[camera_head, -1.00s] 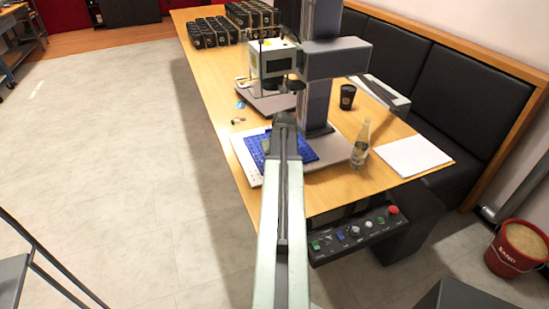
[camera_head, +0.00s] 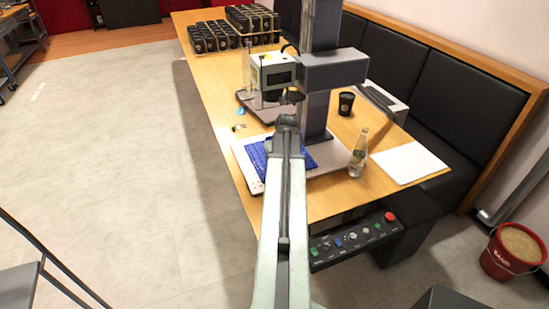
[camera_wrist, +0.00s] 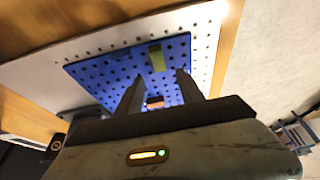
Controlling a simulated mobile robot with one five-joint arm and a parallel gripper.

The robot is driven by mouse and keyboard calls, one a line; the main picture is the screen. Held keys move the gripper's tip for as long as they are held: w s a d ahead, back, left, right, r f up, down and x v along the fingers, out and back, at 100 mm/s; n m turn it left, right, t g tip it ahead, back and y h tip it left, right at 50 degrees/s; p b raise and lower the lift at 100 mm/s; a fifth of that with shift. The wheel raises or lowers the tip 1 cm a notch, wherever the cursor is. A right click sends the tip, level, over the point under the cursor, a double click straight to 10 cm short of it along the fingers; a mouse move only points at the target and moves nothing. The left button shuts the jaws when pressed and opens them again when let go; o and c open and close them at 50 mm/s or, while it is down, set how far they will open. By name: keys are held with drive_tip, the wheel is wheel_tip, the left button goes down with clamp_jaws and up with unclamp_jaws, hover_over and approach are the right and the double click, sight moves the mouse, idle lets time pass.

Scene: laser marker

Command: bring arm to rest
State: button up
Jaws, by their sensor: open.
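My arm reaches forward over the table in the head view, and its end covers part of the blue perforated plate (camera_head: 255,158). My gripper (camera_wrist: 158,85) shows in the wrist view with its two dark fingers apart and nothing seen gripped between them. The blue plate (camera_wrist: 110,72) lies on a white perforated board (camera_wrist: 205,40) beyond the fingers. A small olive-yellow piece (camera_wrist: 156,56) lies on the plate. A small orange-and-dark piece (camera_wrist: 155,102) shows between the fingers; I cannot tell how far below them it is.
The laser marker's column and head (camera_head: 345,77) stand close beside my arm. A glass bottle (camera_head: 358,153), a black cup (camera_head: 346,103) and white paper (camera_head: 410,163) are to the right. A red sand bucket (camera_head: 514,250) stands on the floor.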

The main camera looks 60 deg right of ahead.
drive_tip(key=shift+p+v, duration=0.45)
drive_tip(key=shift+v, duration=0.7)
drive_tip(key=shift+f, duration=0.1)
